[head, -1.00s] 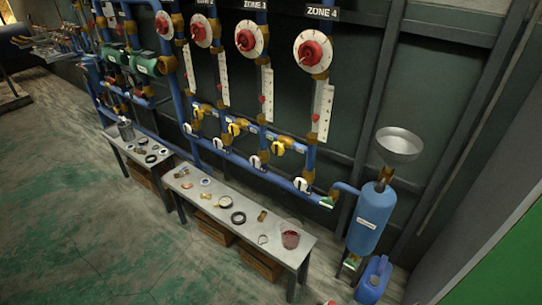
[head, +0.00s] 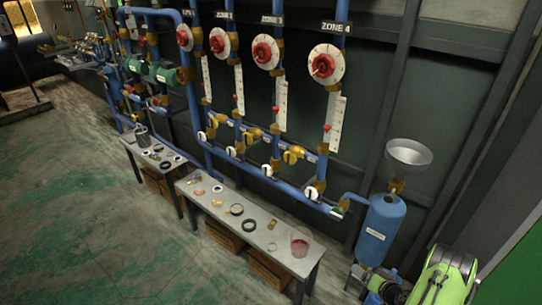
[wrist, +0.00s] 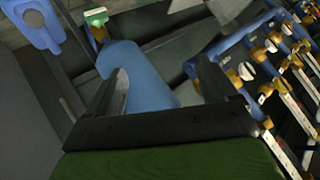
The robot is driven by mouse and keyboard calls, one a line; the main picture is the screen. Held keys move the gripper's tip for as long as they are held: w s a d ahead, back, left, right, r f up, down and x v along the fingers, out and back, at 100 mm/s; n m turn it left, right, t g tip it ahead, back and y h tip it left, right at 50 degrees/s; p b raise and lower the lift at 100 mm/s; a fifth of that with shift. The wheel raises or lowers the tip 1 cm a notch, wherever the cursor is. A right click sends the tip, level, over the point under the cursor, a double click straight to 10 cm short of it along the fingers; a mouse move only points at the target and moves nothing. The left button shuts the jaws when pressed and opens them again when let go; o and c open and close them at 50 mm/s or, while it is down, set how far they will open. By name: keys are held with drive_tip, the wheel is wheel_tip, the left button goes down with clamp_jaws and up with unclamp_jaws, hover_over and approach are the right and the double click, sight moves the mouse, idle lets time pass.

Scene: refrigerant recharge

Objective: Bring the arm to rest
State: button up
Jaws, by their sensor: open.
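My gripper (wrist: 161,70) is in the wrist view with its two dark fingers spread apart and nothing between them. Beyond the fingers is the blue tank (wrist: 137,72), which looks tilted in that view; I cannot tell how far off it is. In the head view my lime-green arm (head: 445,280) reaches in at the bottom right, beside the lower part of the blue tank (head: 379,230). The fingers cannot be made out clearly there.
A metal funnel (head: 408,152) stands above the tank. A grey bench (head: 275,262) holds a clear cup with red contents (head: 300,243) and several small parts. Blue pipes with yellow valves and red-knobbed dials (head: 323,66) line the wall. The floor (head: 90,225) at left is clear.

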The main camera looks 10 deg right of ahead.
drive_tip(key=w+a+r+n+g+y, duration=0.1)
drive_tip(key=w+a+r+n, duration=0.1)
drive_tip(key=a+r, duration=0.5)
drive_tip(key=w+a+r+n+g+y, duration=0.1)
drive_tip(key=w+a+r+n, duration=0.15)
drive_tip(key=r, duration=0.75)
drive_tip(key=w+a+r+n+g+y, duration=0.1)
drive_tip(key=w+a+r+n, duration=0.1)
drive_tip(key=a+r, duration=0.5)
drive_tip(key=s+a+r+n+g+h, duration=0.1)
drive_tip(key=s+a+r, duration=0.4)
drive_tip(key=s+r, duration=0.15)
drive_tip(key=s+a+r+g+h, duration=0.1)
drive_tip(key=s+a+r, duration=0.3)
drive_tip(key=s+r, duration=0.3)
drive_tip(key=s+a+r+h, duration=0.1)
drive_tip(key=s+r, duration=0.1)
drive_tip(key=s, duration=0.4)
drive_tip(key=s+a+r, duration=0.2)
drive_tip(key=s, duration=0.5)
wheel_tip(320, 180, up, 12)
drive_tip(key=p, duration=1.2)
drive_tip(key=shift+s+d+r+p, duration=0.25)
drive_tip(key=shift+d+p, duration=0.05)
drive_tip(key=shift+p, duration=0.1)
